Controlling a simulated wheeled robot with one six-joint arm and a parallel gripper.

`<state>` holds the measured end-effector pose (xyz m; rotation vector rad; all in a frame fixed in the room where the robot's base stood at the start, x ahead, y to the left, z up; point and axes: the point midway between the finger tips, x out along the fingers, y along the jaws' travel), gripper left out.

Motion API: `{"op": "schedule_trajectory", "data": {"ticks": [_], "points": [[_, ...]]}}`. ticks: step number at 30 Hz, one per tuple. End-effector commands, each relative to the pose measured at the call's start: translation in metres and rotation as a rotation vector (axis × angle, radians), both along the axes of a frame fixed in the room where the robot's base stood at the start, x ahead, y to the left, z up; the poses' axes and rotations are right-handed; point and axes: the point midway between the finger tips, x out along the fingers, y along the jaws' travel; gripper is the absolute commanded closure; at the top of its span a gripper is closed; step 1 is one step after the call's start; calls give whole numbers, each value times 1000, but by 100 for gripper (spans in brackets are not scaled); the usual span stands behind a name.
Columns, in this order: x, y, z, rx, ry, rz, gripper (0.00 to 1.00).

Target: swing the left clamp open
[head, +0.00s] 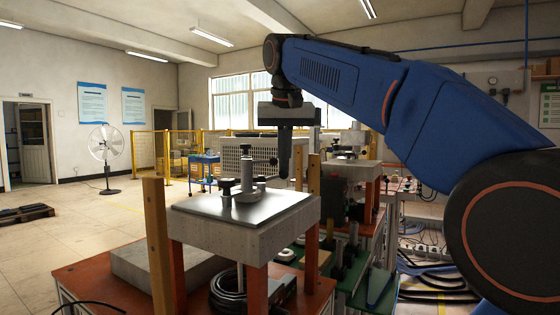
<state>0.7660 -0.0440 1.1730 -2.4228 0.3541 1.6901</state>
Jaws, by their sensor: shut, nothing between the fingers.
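A metal clamp assembly (248,186) with dark knobs stands upright on the grey plate (285,200) of the nearer, left fixture. Its exact arm position is hard to tell at this size. A second, similar clamp (355,140) stands on the fixture farther back to the right. My gripper (284,174) hangs pointing down, just right of the left clamp in the picture. Its fingers are shut and hold nothing. Whether it touches the clamp cannot be told from this one view.
A wooden post (157,235) rises at the front left of the left fixture, and another stands behind it at right. A coiled black cable (228,295) lies under the plate on the orange bench (75,285). Open floor lies to the left.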

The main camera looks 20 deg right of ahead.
Motion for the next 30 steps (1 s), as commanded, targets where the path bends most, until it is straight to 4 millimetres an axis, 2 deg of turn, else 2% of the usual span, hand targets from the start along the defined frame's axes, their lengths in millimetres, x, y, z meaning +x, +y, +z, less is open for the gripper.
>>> {"op": "schedule_trajectory", "data": {"ticks": [12, 30], "points": [[-15, 1, 0, 0, 0, 3, 100], [-19, 2, 0, 0, 1, 4, 100]]}}
